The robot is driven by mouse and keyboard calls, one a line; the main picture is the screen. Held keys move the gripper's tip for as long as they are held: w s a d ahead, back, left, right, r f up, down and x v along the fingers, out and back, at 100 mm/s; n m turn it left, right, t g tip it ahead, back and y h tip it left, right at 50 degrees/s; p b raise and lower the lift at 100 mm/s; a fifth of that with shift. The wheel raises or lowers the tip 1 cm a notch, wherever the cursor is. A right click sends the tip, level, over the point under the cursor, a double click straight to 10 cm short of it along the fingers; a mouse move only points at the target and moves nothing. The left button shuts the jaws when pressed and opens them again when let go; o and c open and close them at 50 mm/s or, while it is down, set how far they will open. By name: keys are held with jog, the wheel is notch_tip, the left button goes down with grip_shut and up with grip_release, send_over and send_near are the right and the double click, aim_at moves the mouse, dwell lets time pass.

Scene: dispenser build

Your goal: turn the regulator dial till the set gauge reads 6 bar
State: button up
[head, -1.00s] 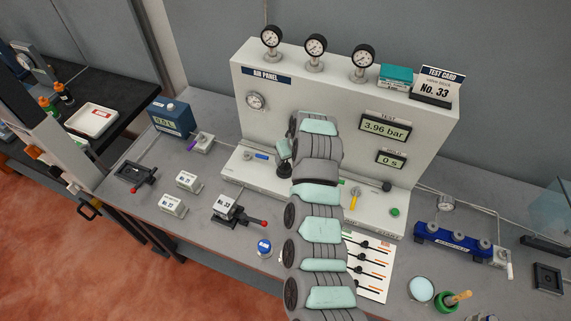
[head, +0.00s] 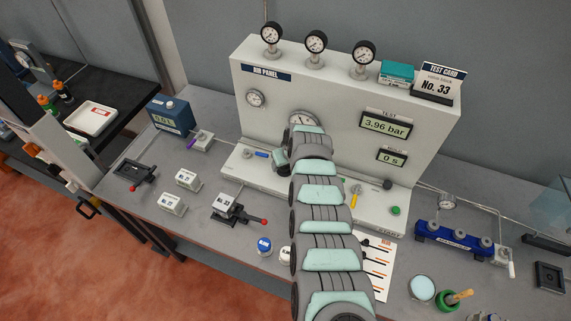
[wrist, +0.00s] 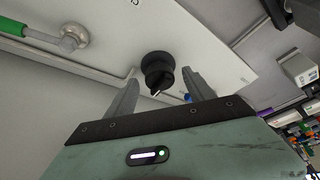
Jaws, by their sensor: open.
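The black regulator dial (wrist: 157,73) shows in the wrist view as a round knob with a pale pointer mark. My gripper (wrist: 160,76) is open, with one finger on each side of the dial; I cannot tell whether either touches it. In the head view my arm hides the dial and the fingertips. The test display (head: 385,123) reads 3.96 bar.
A yellow lever (head: 355,198) and green button (head: 395,211) are right of my arm. A clamped block (head: 226,205) with a red-tipped lever stands in front.

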jog(key=shift+w+f, duration=0.1)
jog(key=shift+w, duration=0.1)
grip_shut()
dwell(0.7)
